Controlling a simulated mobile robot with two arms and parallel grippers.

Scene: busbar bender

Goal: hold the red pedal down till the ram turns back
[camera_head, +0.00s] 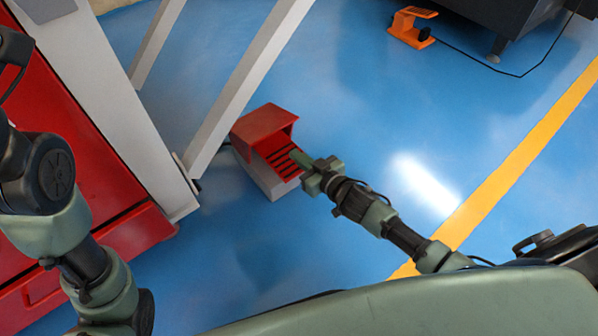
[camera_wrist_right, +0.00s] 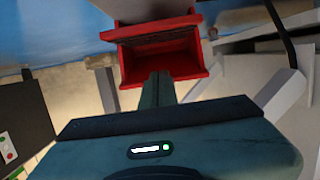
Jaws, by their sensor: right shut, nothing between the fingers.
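The red pedal (camera_head: 265,124) has a red hood open towards the right, a dark-ribbed tread inside and a pale grey base on the blue floor. My right gripper (camera_head: 297,157) is shut and empty, its fingertips at the hood's open mouth over the tread. In the right wrist view the closed fingers (camera_wrist_right: 157,88) point into the red hood (camera_wrist_right: 160,58). I cannot tell whether they touch the tread or how far it is pressed. My left arm shows at the left, but its gripper is out of view. I cannot make out the ram.
A red cabinet (camera_head: 130,232) with pale grey frame legs (camera_head: 225,105) stands left of the pedal, one leg close by. An orange pedal (camera_head: 409,27) with a black cable lies at the top right beside a dark machine. Blue floor with a yellow line (camera_head: 520,160) is clear to the right.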

